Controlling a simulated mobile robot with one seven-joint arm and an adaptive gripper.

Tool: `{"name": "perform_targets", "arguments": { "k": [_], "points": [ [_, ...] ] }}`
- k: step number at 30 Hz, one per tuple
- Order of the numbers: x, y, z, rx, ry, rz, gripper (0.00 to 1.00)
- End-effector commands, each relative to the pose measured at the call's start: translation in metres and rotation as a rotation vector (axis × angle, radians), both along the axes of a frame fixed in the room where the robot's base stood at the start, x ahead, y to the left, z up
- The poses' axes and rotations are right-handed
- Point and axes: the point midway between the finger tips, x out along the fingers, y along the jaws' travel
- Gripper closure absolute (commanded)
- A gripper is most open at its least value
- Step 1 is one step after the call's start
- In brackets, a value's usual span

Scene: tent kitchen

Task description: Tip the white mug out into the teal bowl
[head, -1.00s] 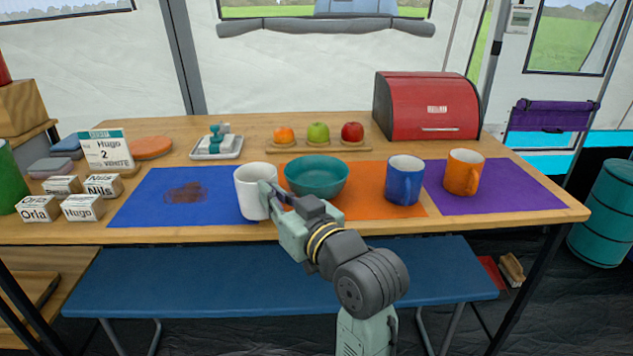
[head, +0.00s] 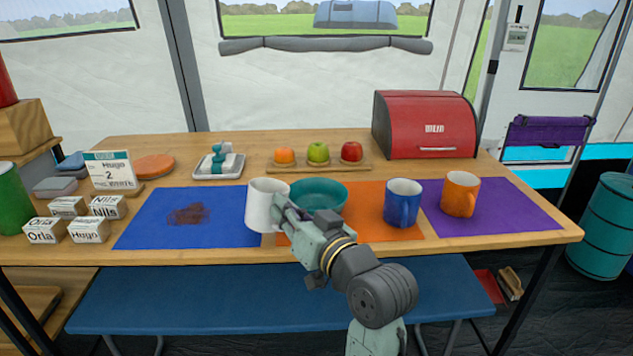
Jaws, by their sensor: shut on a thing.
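The white mug (head: 264,204) is in the head view, left of and slightly in front of the teal bowl (head: 322,193), overlapping its left edge in the picture. The mug looks close to upright, with a slight lean; its contents are hidden. My gripper (head: 284,206) is shut on the mug at its right side. Whether the mug touches the mat or hangs just above it is hard to tell. The teal bowl stands on the orange mat (head: 375,222), its lower part hidden by my gripper.
A blue mug (head: 402,204) and an orange mug (head: 460,193) stand to the right. A blue mat (head: 150,225) with a brown stain lies left. Behind are a board with fruit (head: 318,164), a butter dish (head: 219,163) and a red bread bin (head: 425,124). Name blocks (head: 88,230) sit far left.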

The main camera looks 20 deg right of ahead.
Motion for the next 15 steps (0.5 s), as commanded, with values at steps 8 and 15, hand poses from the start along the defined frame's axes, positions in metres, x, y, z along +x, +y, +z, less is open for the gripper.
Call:
{"name": "perform_targets", "arguments": {
  "k": [8, 15],
  "points": [
    [0.005, -0.019, 0.033, 0.183, 0.055, -0.001, 1.0],
    [0.01, -0.034, 0.038, 0.332, 0.101, -0.001, 1.0]
  ]
}}
